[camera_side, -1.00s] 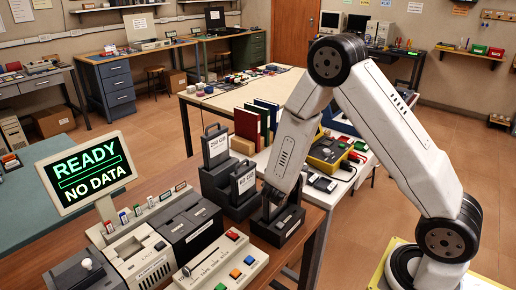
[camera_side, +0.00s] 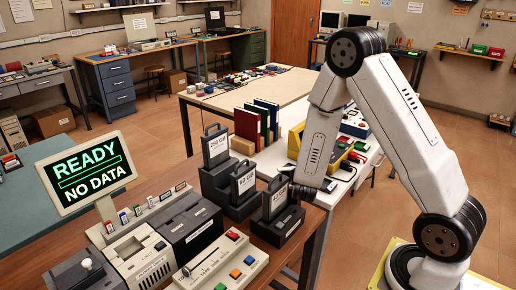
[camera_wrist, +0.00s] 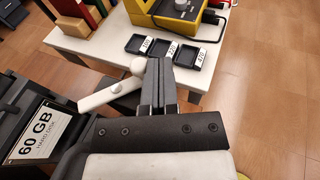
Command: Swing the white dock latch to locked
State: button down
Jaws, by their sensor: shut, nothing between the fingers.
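The white latch (camera_wrist: 112,93) is a short lever with a round knob (camera_wrist: 138,66) at one end. In the wrist view it sticks out beside the dock that holds a black 60 GB disk (camera_wrist: 45,133), slanting up to the right. My gripper (camera_wrist: 160,68) is shut and empty, with its fingertips right beside the knob; I cannot tell if they touch. In the side view my gripper (camera_side: 300,190) is at the right edge of the nearest black dock (camera_side: 278,229). There the arm hides the latch.
Two more black docks with upright disks (camera_side: 216,146) stand behind. A console with coloured buttons (camera_side: 222,262) and a READY / NO DATA screen (camera_side: 86,172) are to the left. A white table with small black trays (camera_wrist: 166,50) and a yellow device (camera_wrist: 165,12) lies beyond.

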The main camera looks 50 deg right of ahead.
jog(key=shift+w+d, duration=0.25)
jog(key=shift+d, duration=0.3)
jog(key=shift+a, duration=0.1)
dwell(1.1)
jog(key=v, duration=0.7)
jog(key=shift+a, duration=0.3)
jog(key=shift+s+r, duration=0.15)
jog(key=shift+s, duration=0.05)
